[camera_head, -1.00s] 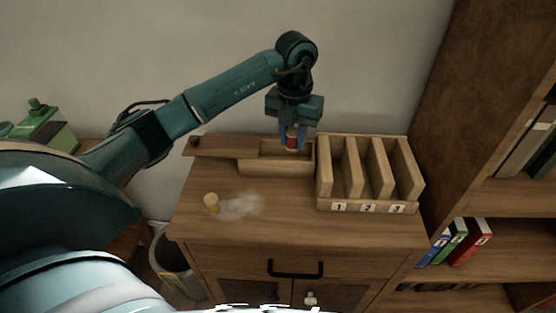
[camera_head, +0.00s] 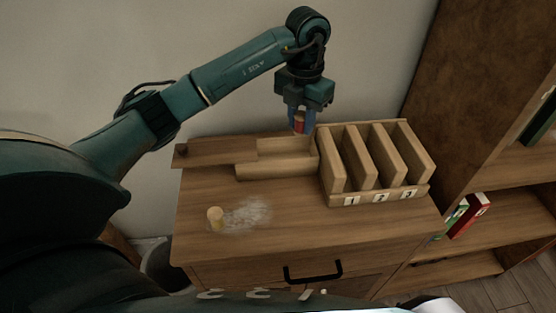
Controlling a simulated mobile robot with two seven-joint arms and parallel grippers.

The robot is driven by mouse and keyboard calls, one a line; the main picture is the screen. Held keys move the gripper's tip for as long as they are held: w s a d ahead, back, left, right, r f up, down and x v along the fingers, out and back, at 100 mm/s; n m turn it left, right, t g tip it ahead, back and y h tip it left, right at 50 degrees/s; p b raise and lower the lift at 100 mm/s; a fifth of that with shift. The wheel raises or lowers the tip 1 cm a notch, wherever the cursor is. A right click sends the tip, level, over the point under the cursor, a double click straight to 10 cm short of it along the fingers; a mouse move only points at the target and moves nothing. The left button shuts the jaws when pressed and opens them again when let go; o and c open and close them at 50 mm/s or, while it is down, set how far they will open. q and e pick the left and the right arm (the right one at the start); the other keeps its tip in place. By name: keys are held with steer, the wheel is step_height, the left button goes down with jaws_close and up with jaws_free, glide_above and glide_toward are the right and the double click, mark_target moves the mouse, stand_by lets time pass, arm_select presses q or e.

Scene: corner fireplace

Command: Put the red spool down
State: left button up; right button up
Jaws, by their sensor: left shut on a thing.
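My left gripper (camera_head: 301,122) points down at the back of the wooden cabinet top and is shut on the red spool (camera_head: 299,125). The spool is small, red with a pale wooden top, and mostly covered by the blue fingers. It shows above the right end of a shallow wooden box (camera_head: 276,171). I cannot tell whether it touches anything below. My right gripper is not in view.
A wooden rack (camera_head: 373,195) with slots labelled 1, 2, 3 stands right of the box. A flat wooden lid (camera_head: 212,152) lies at the box's left. A pale cork-like cylinder (camera_head: 215,218) stands beside a whitish patch (camera_head: 248,214). The cabinet top's front right is clear.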

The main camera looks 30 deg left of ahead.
arm_select(q)
step_height(320, 180, down, 10)
steer(key=shift+r, duration=0.1)
stand_by(0.4)
steer(key=shift+f, duration=0.25)
steer(key=o, duration=0.6)
steer(key=shift+r, duration=0.1)
steer(key=shift+o, duration=0.2)
step_height(320, 180, up, 12)
steer(key=shift+r, duration=0.2)
